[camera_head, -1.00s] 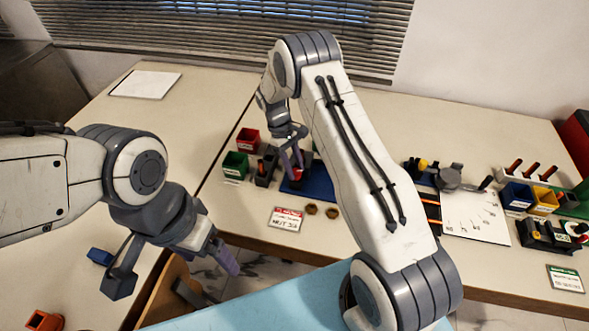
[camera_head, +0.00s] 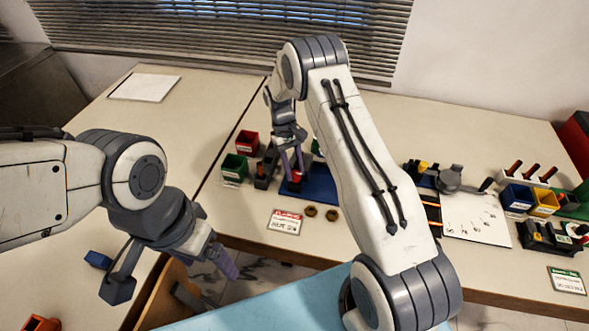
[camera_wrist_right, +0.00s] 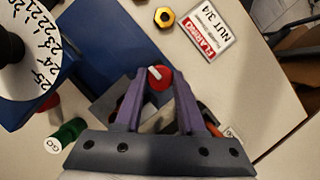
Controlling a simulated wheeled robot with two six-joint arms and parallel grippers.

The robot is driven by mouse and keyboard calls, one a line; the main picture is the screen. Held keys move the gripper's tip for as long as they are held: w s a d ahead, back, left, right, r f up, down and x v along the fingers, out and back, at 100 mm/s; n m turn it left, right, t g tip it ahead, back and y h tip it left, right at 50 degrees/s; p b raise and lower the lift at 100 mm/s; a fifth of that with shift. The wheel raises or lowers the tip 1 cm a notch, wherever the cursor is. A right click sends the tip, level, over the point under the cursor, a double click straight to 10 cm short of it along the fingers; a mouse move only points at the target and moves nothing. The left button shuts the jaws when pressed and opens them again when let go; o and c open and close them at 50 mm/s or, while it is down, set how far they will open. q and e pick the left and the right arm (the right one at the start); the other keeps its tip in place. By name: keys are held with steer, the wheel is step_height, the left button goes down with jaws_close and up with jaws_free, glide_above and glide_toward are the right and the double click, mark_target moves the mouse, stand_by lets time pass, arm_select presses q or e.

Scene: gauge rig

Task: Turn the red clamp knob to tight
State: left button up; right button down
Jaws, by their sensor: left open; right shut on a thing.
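The red clamp knob (camera_wrist_right: 159,77) has a white mark on top and sits between the purple fingers of my right gripper (camera_wrist_right: 156,80) in the right wrist view. The fingers are shut on it. In the head view the knob (camera_head: 297,177) shows as a small red spot at the blue base plate (camera_head: 322,186), with my right gripper (camera_head: 292,163) coming down on it from above. My left gripper (camera_head: 227,264) is open and empty, low at the left past the table's front edge. The part under the knob is partly hidden by the fingers.
A red bin (camera_head: 247,142) and a green bin (camera_head: 235,167) stand left of the plate. A label card (camera_head: 286,222) and two brass nuts (camera_head: 321,213) lie in front. A numbered dial (camera_wrist_right: 28,62) is close at the left in the wrist view.

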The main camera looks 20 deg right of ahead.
steer(key=c, duration=0.8)
jaws_free()
steer(key=shift+o, duration=0.2)
steer(key=b+v, duration=0.2)
steer(key=v, duration=0.8)
steer(key=shift+r, duration=0.3)
